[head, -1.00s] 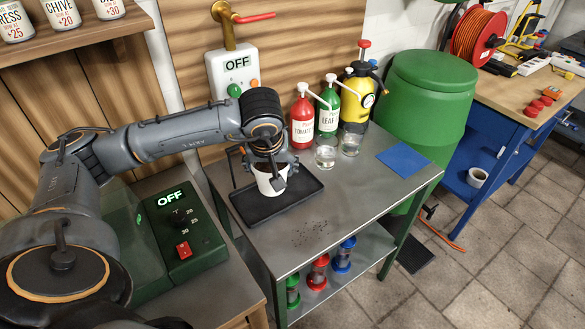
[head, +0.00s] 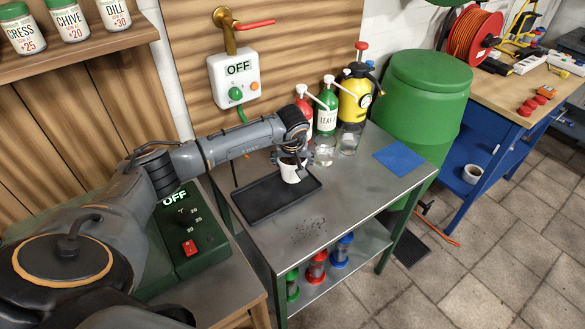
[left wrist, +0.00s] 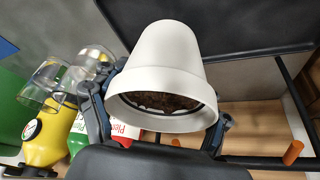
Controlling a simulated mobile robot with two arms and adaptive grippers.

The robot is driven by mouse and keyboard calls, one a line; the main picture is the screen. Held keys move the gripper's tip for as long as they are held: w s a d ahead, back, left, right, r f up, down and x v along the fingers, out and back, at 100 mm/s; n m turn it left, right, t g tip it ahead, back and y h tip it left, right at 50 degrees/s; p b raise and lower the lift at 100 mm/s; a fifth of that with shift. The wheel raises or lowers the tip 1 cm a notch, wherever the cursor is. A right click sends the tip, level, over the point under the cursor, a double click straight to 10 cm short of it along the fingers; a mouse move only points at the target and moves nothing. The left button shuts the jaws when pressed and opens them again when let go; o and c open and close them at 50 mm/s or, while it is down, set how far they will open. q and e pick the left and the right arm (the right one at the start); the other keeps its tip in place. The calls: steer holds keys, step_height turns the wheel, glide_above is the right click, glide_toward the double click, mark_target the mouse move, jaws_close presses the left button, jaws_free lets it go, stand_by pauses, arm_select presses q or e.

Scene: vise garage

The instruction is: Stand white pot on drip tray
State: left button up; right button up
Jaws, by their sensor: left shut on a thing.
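The white pot (head: 292,173), with dark soil inside, is in my left gripper (head: 290,158). In the head view it shows at the back right edge of the black drip tray (head: 262,209), which is otherwise empty. Whether it touches the tray, I cannot tell. In the left wrist view the pot (left wrist: 167,62) fills the middle, with a finger of the gripper (left wrist: 158,118) on each side of its rim. The dark tray (left wrist: 245,25) shows behind it. My right gripper is in neither view.
Glass jars (head: 324,152), a green pump bottle (head: 327,112) and a yellow sprayer (head: 355,98) stand close right of and behind the pot. A blue mat (head: 400,160) lies farther right. The metal bench (head: 345,195) is bare in front, except for dark crumbs.

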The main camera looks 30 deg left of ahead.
arm_select(q)
step_height(320, 180, down, 2)
steer(key=shift+f+p, duration=0.2)
steer(key=shift+p, duration=0.45)
steer(key=shift+f, duration=0.25)
steer(key=shift+f, duration=0.1)
steer(key=shift+f, duration=0.15)
steer(key=o, duration=1.3)
steer(key=shift+o, duration=0.2)
